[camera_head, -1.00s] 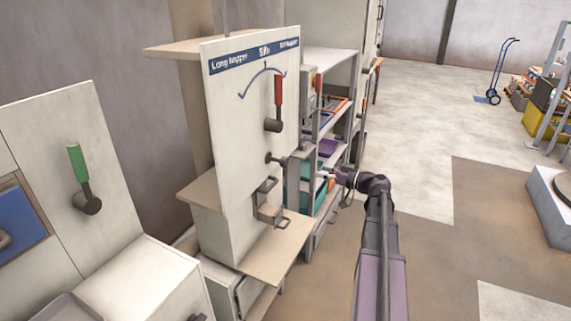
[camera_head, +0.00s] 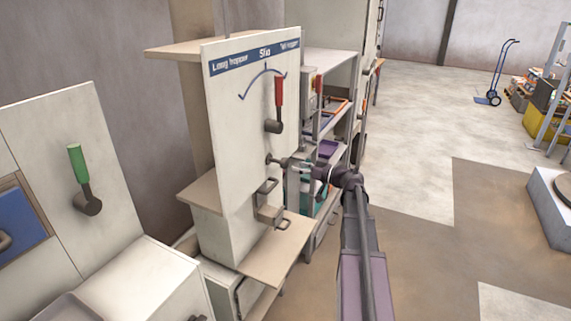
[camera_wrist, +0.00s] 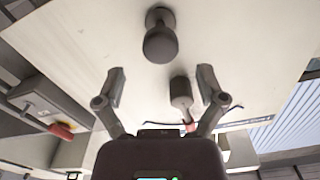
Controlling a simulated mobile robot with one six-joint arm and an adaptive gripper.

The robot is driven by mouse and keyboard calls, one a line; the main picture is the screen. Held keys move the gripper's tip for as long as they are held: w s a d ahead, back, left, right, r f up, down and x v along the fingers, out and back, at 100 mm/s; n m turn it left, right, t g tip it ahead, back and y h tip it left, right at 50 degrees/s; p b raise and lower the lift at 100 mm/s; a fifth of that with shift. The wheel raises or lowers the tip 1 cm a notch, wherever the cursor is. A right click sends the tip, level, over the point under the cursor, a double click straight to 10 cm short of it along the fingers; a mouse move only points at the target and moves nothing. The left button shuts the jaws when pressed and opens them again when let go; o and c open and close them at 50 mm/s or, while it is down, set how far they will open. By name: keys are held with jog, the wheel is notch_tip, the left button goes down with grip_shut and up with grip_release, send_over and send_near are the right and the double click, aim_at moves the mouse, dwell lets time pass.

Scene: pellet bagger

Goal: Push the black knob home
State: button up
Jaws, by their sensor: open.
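The black knob (camera_head: 283,162) sticks out on a short stem from the pale upright panel (camera_head: 232,120), below the red-handled lever (camera_head: 279,95). In the wrist view the knob (camera_wrist: 160,43) is dark and rounded, its stem running back to a round collar on the panel. My gripper (camera_head: 300,167) is in front of the panel, close by the knob. In the wrist view my gripper (camera_wrist: 162,84) is open and empty, and the knob appears just above the gap between the fingertips. Whether anything touches it I cannot tell.
A metal bracket (camera_head: 268,205) and a shelf (camera_head: 262,252) stick out of the panel below the knob. A rack with bins (camera_head: 330,150) stands behind my gripper. A green-handled lever (camera_head: 79,165) is on another cabinet at left.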

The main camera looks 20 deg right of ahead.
aim_at(288, 164)
jog(key=shift+x, duration=2.75)
